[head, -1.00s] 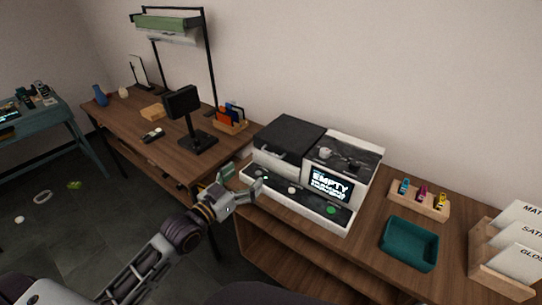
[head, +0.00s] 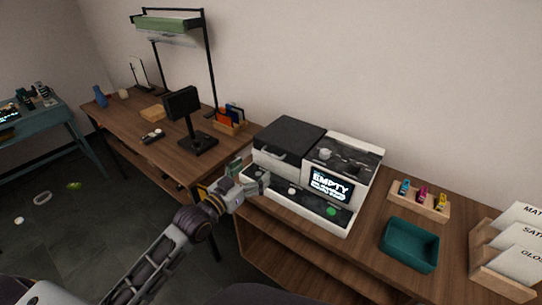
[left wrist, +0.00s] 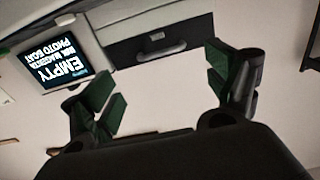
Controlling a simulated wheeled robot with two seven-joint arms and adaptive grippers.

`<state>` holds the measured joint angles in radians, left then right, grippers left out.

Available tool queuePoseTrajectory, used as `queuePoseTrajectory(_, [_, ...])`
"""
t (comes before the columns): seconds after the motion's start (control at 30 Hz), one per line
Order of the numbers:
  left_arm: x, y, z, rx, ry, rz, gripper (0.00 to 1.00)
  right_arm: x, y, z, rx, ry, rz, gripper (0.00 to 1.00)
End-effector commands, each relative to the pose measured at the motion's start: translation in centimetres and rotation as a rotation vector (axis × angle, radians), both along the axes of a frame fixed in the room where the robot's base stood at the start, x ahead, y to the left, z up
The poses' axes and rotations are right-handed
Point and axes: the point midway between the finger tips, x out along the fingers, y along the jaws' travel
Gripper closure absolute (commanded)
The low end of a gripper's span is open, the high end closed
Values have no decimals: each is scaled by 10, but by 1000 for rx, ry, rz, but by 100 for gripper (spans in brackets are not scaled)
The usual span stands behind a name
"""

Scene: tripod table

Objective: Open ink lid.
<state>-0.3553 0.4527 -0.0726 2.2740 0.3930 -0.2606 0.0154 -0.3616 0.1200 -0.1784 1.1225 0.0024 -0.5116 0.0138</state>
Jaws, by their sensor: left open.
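The white and black printer (head: 318,211) stands on the wooden table. Its left part has a dark lid (head: 290,134) with a handle (head: 270,153) on the front; the lid looks shut. The right part has a dark top (head: 343,150) with small round parts. I cannot tell which cover is the ink lid. The screen (head: 331,185) reads EMPTY and also shows in the left wrist view (left wrist: 52,60). My left gripper (head: 252,177) is open and empty at the printer's front left. In the left wrist view, the dark front with its handle (left wrist: 160,50) lies beyond the open fingers (left wrist: 168,95).
A wooden holder (head: 420,206) with cyan, magenta and yellow cartridges stands right of the printer. A teal tray (head: 409,246) and a paper rack (head: 497,275) are nearby. A black monitor (head: 183,104) and a card holder (head: 229,127) stand on the left desk.

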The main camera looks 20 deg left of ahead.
Motion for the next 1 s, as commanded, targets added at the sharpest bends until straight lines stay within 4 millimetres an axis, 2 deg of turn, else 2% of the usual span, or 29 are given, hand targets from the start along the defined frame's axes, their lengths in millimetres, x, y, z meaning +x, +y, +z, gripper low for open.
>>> queuePoseTrajectory(1.0, [66,-24,0,0,-1,0,13,9,6,6,4,1,-1,60])
